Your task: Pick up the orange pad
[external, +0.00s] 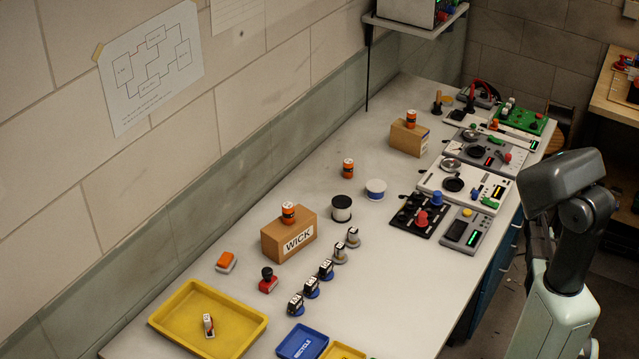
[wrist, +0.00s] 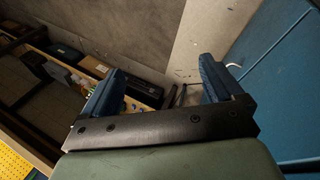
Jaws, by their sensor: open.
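The orange pad (external: 226,261), a small block with an orange top and a whitish lower part, lies on the bench in the external view, left of the WICK box and behind the yellow tray. It does not show in the wrist view. My gripper (wrist: 161,70) shows in the wrist view with its two blue fingers spread apart and nothing between them. It faces the floor and a blue cabinet side, away from the bench top. In the external view my arm stands at the right, far from the pad, and I cannot make out the fingers there.
A cardboard WICK box (external: 289,236) carries an orange cylinder. A red stamp (external: 268,280) stands right of the pad. A yellow tray (external: 256,331) and a blue tray (external: 302,342) lie in front. Several small servos stand in a row. Control panels fill the far end.

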